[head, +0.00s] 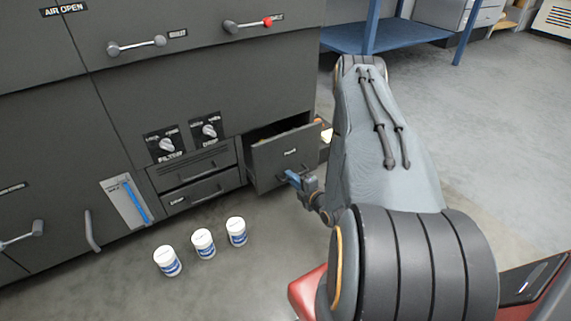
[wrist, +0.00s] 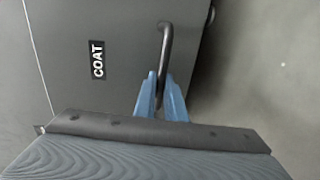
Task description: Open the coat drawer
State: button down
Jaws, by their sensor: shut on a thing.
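The coat drawer (head: 283,157) stands pulled out from the dark cabinet at its lower right, with its inside partly showing from above. In the wrist view its front (wrist: 95,25) carries a label reading COAT. A dark bar handle (wrist: 166,38) is fixed to that front. My gripper (head: 293,179) is at the drawer front in the head view. In the wrist view its blue fingers (wrist: 161,92) are shut on the handle's near end. My arm hides part of the floor to the right of the drawer.
Two shut drawers (head: 197,174) are left of the coat drawer. Several knobs and levers are on the cabinet (head: 200,80). Three white jars (head: 203,243) stand on the floor in front. A blue bench (head: 385,35) is behind my arm.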

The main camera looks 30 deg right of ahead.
jog(key=f+p+v, duration=0.3)
jog(key=p+v, duration=0.6)
jog(key=v, duration=0.5)
jog(key=shift+s, duration=0.65)
jog(key=c, duration=1.8)
grip_release()
jog(key=shift+s+r, duration=0.1)
